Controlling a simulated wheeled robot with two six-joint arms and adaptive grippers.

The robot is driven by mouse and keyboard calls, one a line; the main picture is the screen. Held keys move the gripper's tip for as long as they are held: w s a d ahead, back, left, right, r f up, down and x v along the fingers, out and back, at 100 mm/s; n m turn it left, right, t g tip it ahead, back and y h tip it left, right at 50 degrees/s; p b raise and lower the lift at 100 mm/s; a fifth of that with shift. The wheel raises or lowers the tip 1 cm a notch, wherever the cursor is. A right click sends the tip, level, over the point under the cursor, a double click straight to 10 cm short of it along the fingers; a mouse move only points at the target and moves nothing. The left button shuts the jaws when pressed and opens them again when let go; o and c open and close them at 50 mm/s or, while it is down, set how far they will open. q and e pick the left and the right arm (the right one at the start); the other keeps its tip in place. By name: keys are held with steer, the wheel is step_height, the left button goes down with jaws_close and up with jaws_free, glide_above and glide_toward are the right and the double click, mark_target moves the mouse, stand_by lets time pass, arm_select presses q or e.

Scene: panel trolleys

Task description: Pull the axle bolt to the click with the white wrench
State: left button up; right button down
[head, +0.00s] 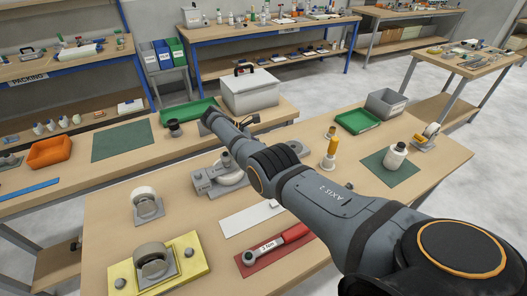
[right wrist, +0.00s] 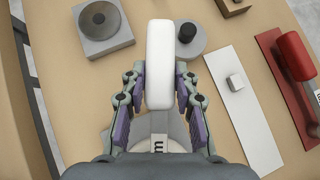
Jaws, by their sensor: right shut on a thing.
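My right gripper (right wrist: 160,95) is shut on the white grip of the white wrench (right wrist: 160,60) in the right wrist view. Part of a label shows below the grip. In the head view my forearm hides this gripper and the wrench's grip. A grey fixture (head: 202,190) with a caster wheel stands at the left of my forearm. A pale rounded part shows at the lower middle of the wrist view; I cannot tell whether it is wheel or wrench head. The axle bolt itself cannot be made out. My left gripper is out of view.
A white mat (head: 245,219) with a small white block lies in front. A red wrench (head: 275,244) lies on a red mat (head: 262,259). A yellow fixture (head: 191,263) holds a caster at front left.

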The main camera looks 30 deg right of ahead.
steer(key=shift+f+b, duration=0.95)
steer(key=shift+s+a+m+g+b, duration=0.3)
steer(key=shift+s+a+m+g, duration=0.1)
steer(key=shift+s+m, duration=0.2)
steer(key=shift+s+a+r+m+g+y+b, duration=0.1)
steer(key=shift+s+a+m+g+y+b, duration=0.05)
steer(key=shift+s+a+m+g+y, duration=0.6)
steer(key=shift+s+a+m+g+y+b, duration=0.15)
steer(key=shift+s+a+m+g+y, duration=0.1)
steer(key=shift+s+a+m, duration=0.5)
steer(key=shift+d, duration=0.25)
steer(key=shift+w+d+n+t+h, duration=0.3)
steer(key=shift+w+d+n, duration=0.1)
steer(key=shift+w+d, duration=0.05)
steer(key=shift+r+p, duration=0.1)
steer(key=shift+p, duration=0.25)
